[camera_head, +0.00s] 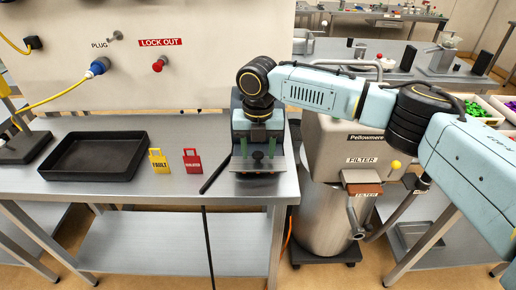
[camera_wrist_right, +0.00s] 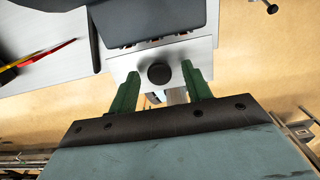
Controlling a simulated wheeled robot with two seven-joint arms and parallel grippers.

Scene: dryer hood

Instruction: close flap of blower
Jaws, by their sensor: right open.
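The blower (camera_head: 238,110) is a dark box at the right end of the near table in the head view, partly covered by my right arm. Its dark body (camera_wrist_right: 160,18) also shows in the wrist view. A light grey plate that looks like its flap (camera_wrist_right: 204,52) sticks out from the body, with a round black knob (camera_wrist_right: 159,74) on it. My right gripper (camera_head: 257,157) has its green fingers over the front of the blower. In the wrist view the right gripper (camera_wrist_right: 160,76) is open, its fingers apart on either side of the knob. Contact cannot be told. My left gripper is not in view.
A black tray (camera_head: 98,176), a yellow tag (camera_head: 159,162) and a red tag (camera_head: 193,160) are on the table (camera_head: 130,200) to the left. A black rod (camera_head: 215,174) lies close to the blower. The filter unit (camera_head: 340,145) stands right of the table.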

